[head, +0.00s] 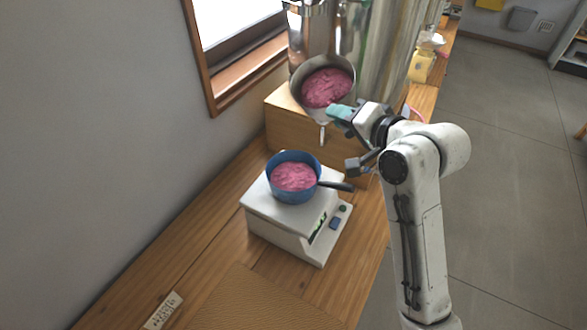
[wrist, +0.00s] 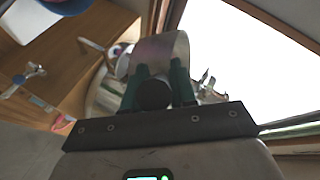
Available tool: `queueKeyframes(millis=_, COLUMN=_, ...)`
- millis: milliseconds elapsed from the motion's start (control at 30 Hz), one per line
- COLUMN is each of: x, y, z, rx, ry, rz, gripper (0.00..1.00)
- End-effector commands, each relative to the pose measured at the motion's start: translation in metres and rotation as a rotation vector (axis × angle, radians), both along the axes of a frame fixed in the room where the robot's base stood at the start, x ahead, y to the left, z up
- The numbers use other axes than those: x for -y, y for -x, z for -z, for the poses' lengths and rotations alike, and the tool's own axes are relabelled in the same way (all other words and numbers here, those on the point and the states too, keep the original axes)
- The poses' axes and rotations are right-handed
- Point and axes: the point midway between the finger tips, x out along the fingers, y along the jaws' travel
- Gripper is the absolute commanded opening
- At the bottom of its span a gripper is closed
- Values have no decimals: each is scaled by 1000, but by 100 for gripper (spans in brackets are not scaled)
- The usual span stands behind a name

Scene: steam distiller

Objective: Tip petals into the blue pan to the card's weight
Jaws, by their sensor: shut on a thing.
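The blue pan (head: 316,183) sits upright on a white scale (head: 262,208), with pink petals (head: 293,177) in it and its dark handle pointing right. My gripper (head: 340,114) is shut on a silver metal pan (head: 350,92), up and to the right of the blue pan. More pink petals (head: 326,88) lie in the metal pan, whose open face is turned toward the head camera. In the wrist view, the teal fingers (wrist: 157,88) close around a dark round part below the metal pan (wrist: 178,48). A small card (head: 163,311) lies at the lower left; its writing is too small to read.
A wooden block (head: 285,116) and a shiny metal vessel (head: 310,35) stand behind the scale by the window. A brown mat (head: 245,302) lies in front. A yellow object (head: 421,66) stands farther along the bench.

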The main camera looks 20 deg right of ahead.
Motion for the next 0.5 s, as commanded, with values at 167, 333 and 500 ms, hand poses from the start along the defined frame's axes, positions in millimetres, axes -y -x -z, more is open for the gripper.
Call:
queueKeyframes(millis=167, x=18, y=-7, z=-17, rx=-51, ry=-146, rz=-1, gripper=0)
queueKeyframes(millis=333, x=33, y=-13, z=-27, rx=-107, ry=-289, rz=-3, gripper=0)
queueKeyframes(millis=500, x=44, y=-17, z=-34, rx=-149, ry=-398, rz=-5, gripper=0)
